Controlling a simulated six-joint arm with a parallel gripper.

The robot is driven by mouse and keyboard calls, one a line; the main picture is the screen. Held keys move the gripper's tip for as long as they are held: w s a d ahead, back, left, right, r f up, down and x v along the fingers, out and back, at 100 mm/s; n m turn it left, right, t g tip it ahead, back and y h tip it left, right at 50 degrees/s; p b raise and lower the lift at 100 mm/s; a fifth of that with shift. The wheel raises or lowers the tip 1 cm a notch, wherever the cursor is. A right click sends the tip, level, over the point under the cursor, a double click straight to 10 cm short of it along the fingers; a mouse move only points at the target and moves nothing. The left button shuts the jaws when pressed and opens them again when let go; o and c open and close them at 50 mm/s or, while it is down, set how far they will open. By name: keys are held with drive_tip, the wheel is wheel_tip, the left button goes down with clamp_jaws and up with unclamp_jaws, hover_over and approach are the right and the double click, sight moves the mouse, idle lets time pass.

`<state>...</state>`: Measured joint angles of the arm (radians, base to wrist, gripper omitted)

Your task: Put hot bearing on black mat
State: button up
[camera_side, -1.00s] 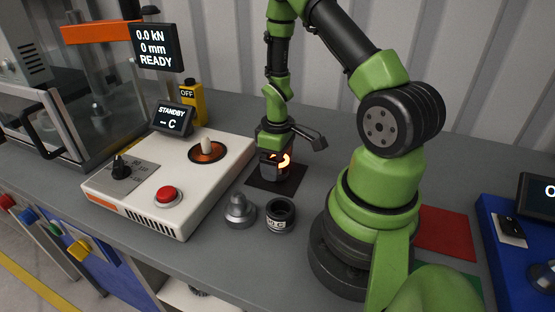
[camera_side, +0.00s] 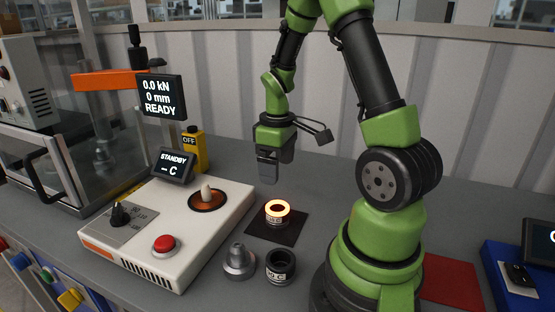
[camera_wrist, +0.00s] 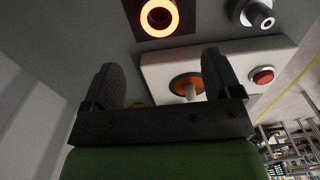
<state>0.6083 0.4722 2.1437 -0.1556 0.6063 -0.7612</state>
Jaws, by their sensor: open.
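The hot bearing (camera_side: 277,210) is a ring with a glowing orange top. It sits on the black mat (camera_side: 291,233) in the side view, on top of a dark collar or lower body with markings. The bearing also glows at the top of the wrist view (camera_wrist: 159,17), with part of the mat (camera_wrist: 187,30) around it. My gripper (camera_side: 268,176) is above and behind the bearing, clear of it. In the wrist view my gripper (camera_wrist: 158,75) has its two dark fingers spread wide, with nothing between them.
A white heater box (camera_side: 165,240) with a red button (camera_side: 163,244) and an orange-ringed peg (camera_side: 207,195) stands left of the mat. A metal stepped part (camera_side: 238,262) and a dark labelled ring (camera_side: 280,266) stand in front. A red mat (camera_side: 450,281) lies right of my base.

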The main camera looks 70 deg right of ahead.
drive_tip(key=a+r+m+t, duration=0.2)
drive_tip(key=a+r+t, duration=0.2)
drive_tip(key=a+r, duration=0.65)
drive_tip(key=s+a+r+m+t+y, duration=0.2)
drive_tip(key=s+a+r+t, duration=0.1)
drive_tip(key=s+a+r, duration=0.3)
drive_tip(key=shift+s+a+r, duration=0.35)
drive_tip(key=shift+s+a, duration=0.25)
drive_tip(key=shift+a, duration=0.05)
